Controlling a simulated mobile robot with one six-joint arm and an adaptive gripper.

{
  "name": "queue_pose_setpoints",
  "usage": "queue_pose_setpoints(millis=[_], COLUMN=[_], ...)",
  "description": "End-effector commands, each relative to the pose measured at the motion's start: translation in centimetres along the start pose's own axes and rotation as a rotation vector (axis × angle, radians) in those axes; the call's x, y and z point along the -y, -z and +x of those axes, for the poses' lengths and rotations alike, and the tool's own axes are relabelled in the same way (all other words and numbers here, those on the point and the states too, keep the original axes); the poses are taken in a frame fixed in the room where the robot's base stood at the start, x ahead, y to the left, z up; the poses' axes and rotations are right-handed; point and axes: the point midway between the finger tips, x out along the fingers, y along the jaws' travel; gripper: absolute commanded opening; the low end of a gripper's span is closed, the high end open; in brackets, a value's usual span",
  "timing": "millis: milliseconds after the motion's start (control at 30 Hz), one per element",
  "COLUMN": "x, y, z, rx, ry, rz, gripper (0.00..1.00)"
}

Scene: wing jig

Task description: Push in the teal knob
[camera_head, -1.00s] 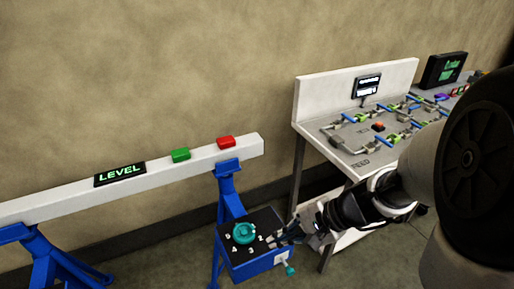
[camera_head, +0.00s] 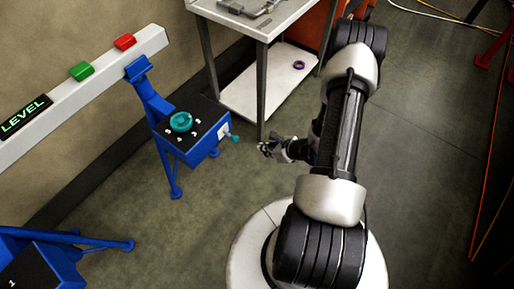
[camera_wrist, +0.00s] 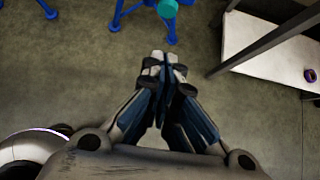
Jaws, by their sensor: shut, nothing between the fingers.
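A small teal knob (camera_head: 235,138) sticks out from a pale plate on the right side of a blue box (camera_head: 205,148). A larger teal round dial (camera_head: 181,122) sits on the box's black numbered top. My gripper (camera_head: 265,150) is to the right of the small knob, apart from it, pointing toward the box. In the wrist view my gripper (camera_wrist: 163,60) has its fingers together and empty. A teal end (camera_wrist: 167,8) shows at the top edge of that view, beyond the fingertips; most of the box is cut off there.
A white beam (camera_head: 90,85) with a level display, a green block and a red block rests on blue stands at left. A bench with a white lower shelf (camera_head: 270,92) stands behind my gripper. A purple ring (camera_head: 298,65) lies on that shelf. The floor around is clear.

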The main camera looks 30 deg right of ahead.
Motion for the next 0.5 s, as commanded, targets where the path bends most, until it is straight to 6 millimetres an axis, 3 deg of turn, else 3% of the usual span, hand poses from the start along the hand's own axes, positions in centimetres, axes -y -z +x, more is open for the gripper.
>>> queue_pose_setpoints(millis=[400, 500], x=[-0.2, -0.1], y=[0.2, -1.3], z=[9.0, 10.0], rx=[0.001, 0.003], ry=[-0.005, -0.003], rz=[-0.006, -0.009], gripper=[0.0, 0.0])
